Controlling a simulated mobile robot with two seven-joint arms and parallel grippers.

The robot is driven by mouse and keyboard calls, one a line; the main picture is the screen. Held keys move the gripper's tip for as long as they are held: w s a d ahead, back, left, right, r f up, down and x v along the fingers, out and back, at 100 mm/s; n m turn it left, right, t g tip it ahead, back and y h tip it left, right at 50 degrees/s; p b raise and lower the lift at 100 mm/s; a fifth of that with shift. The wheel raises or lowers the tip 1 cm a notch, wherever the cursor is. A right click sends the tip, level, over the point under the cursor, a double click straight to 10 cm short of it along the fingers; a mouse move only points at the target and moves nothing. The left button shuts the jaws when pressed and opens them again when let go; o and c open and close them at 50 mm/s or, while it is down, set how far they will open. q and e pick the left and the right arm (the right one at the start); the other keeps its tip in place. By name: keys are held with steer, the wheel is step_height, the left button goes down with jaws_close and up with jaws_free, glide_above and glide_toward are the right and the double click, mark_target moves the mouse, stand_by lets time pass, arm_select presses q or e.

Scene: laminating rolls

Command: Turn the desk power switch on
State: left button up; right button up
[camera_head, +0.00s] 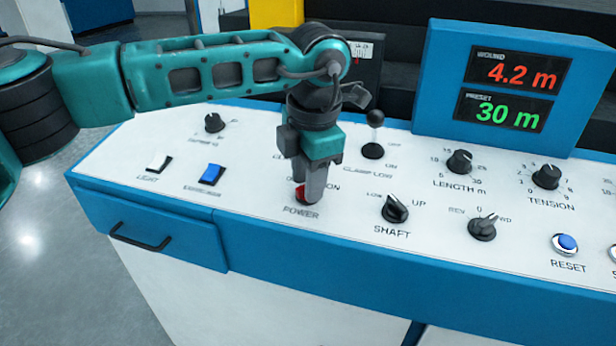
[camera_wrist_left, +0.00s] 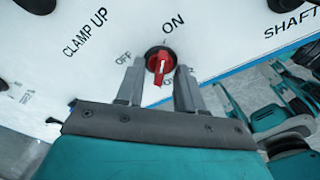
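The power switch (camera_head: 300,194) is a red rotary knob on the white desk panel, above the POWER label. My left gripper (camera_head: 311,197) points down over it and hides much of it in the head view. In the left wrist view the red knob (camera_wrist_left: 160,62) sits on a black round base, with OFF and ON printed around it. My left fingers (camera_wrist_left: 160,72) are apart, one on each side of the knob's red handle, with gaps visible. I cannot tell which label the handle marks. My right gripper is not in view.
A clamp lever (camera_head: 374,135) with a black ball stands close right of my left gripper. The shaft knob (camera_head: 395,208) is further right. A blue rocker switch (camera_head: 211,174) and a white one (camera_head: 159,163) lie left. A blue display housing (camera_head: 440,75) rises behind.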

arm_select(q)
step_height(320, 180, up, 12)
steer(key=s, duration=0.1)
steer(key=shift+s+d+r+p, duration=0.2)
steer(key=shift+d+p, duration=0.2)
